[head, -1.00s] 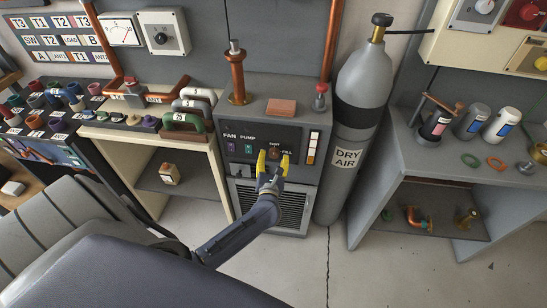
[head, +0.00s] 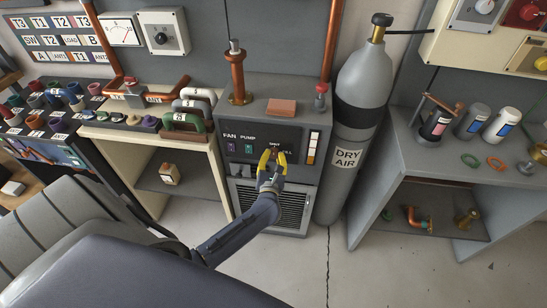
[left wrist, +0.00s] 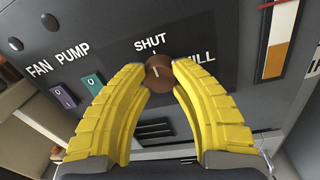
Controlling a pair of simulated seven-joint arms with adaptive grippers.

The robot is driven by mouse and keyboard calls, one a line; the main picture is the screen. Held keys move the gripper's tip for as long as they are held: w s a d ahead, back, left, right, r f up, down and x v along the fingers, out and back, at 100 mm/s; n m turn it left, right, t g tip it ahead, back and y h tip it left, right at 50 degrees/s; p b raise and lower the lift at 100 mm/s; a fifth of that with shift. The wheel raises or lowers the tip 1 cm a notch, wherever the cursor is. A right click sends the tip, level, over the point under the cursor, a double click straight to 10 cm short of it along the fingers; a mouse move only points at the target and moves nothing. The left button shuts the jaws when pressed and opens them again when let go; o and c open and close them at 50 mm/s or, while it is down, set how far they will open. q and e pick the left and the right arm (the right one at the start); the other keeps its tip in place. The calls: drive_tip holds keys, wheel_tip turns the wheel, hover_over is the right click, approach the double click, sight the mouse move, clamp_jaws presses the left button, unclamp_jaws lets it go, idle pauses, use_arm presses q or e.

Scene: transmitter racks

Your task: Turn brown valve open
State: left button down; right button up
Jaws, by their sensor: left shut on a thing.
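The brown valve (left wrist: 158,76) is a round knob on the dark front panel (head: 262,138) of the grey cabinet. In the left wrist view "SHUT" is printed above it and "FILL" to its right. A pale line on the knob points roughly up toward "SHUT". My left gripper (left wrist: 158,72) has its two yellow fingers closed around the knob's left and right sides. In the head view the left gripper (head: 272,152) is at the panel and mostly hides the knob. My right gripper does not show.
Purple and teal switches under FAN and PUMP (left wrist: 72,60) sit left of the knob. A grey DRY AIR cylinder (head: 348,140) stands right of the cabinet. A copper post (head: 237,75) and a red-topped knob (head: 320,92) stand on the cabinet top.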

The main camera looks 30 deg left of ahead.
use_arm(q)
drive_tip(key=shift+m, duration=0.3)
drive_tip(key=m, duration=0.3)
drive_tip(key=shift+m, duration=0.4)
drive_tip(key=m, duration=0.4)
drive_tip(key=shift+m+t, duration=0.3)
drive_tip(key=shift+m, duration=0.1)
drive_tip(key=m, duration=0.4)
drive_tip(key=shift+m, duration=0.3)
drive_tip(key=shift+m+h, duration=0.3)
drive_tip(key=shift+m, duration=2)
drive_tip(key=shift+a, duration=0.1)
drive_tip(key=c, duration=0.9)
unclamp_jaws()
drive_tip(key=shift+c, duration=0.2)
drive_tip(key=shift+s, duration=0.1)
